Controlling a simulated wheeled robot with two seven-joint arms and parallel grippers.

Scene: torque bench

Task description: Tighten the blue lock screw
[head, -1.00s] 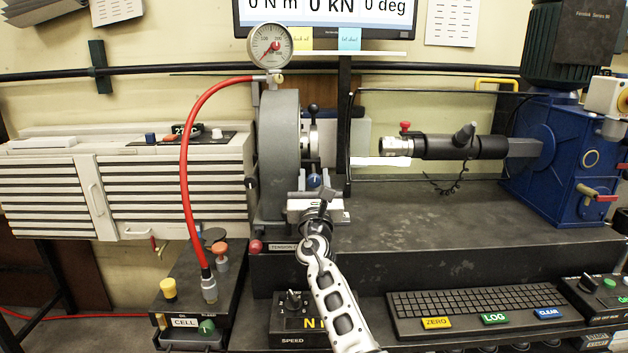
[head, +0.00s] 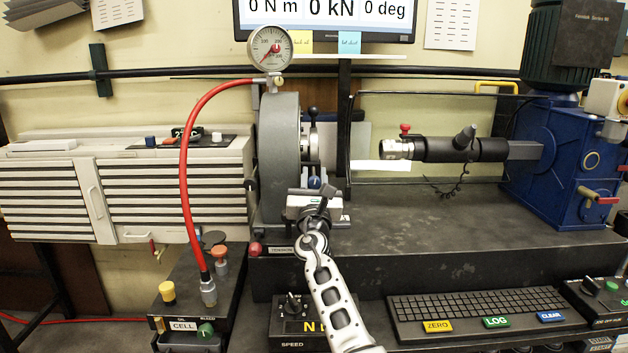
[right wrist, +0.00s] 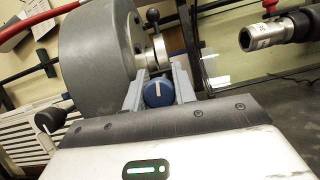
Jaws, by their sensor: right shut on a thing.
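The blue lock screw (right wrist: 158,93) is a round blue knob with a white line across its face, seen in the right wrist view below the large grey ring housing (right wrist: 97,45). My right gripper (right wrist: 158,88) has one finger on each side of the knob and is shut on it. In the head view my right gripper (head: 315,198) reaches up from below, and the blue lock screw (head: 314,182) shows just above it, partly hidden. The white line on the knob stands nearly upright in the right wrist view. My left gripper is not in view.
A small black ball lever (head: 312,110) stands above the knob. The black shaft with its silver socket (head: 397,149) lies to the right. A red hose (head: 187,170) arches on the left. The dark bench top (head: 430,220) is clear to the right.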

